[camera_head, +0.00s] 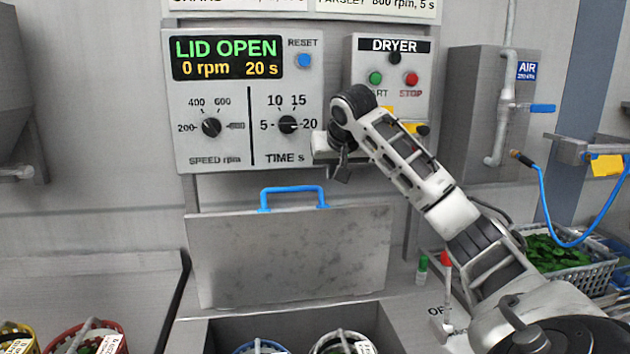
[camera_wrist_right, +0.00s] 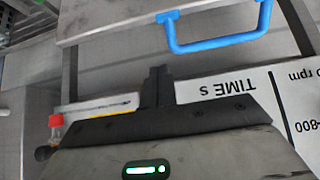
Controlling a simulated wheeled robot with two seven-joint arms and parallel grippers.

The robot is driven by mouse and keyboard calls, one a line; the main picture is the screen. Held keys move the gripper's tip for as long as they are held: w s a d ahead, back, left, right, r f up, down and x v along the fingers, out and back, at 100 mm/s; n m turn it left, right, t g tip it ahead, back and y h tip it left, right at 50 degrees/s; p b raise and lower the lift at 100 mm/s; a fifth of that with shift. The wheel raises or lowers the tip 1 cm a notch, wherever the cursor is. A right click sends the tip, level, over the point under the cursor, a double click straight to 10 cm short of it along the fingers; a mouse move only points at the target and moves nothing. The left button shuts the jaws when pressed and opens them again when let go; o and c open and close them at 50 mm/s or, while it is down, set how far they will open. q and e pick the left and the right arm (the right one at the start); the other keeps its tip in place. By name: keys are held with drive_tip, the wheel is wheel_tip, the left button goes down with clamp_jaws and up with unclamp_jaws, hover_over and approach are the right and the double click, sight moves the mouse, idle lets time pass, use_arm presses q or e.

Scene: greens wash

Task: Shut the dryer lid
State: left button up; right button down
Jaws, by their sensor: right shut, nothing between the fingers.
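The dryer lid (camera_head: 290,258) is a grey metal plate that stands raised behind the dryer opening. Its blue handle (camera_head: 293,190) is on the top edge. The lid's edge (camera_wrist_right: 120,22) and the blue handle (camera_wrist_right: 215,47) also show in the right wrist view, upside down. My right gripper (camera_head: 340,174) is shut and empty in front of the control panel's lower right corner, right of the handle and apart from it. Its closed fingers (camera_wrist_right: 157,82) show in the wrist view. My left gripper is not in view.
The control panel (camera_head: 248,100) reads LID OPEN, 0 rpm, 20 s. Baskets (camera_head: 260,346) sit in the dryer opening below the lid. More baskets (camera_head: 85,338) stand at lower left. A crate of greens (camera_head: 570,268) and a blue hose (camera_head: 560,233) are at right.

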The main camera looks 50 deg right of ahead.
drive_tip(key=shift+d+f, duration=0.65)
drive_tip(key=shift+f, duration=0.2)
use_arm(q)
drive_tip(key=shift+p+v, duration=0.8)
drive_tip(key=shift+p, duration=0.2)
use_arm(e)
drive_tip(key=shift+w+f, duration=0.2)
drive_tip(key=shift+f, duration=2.35)
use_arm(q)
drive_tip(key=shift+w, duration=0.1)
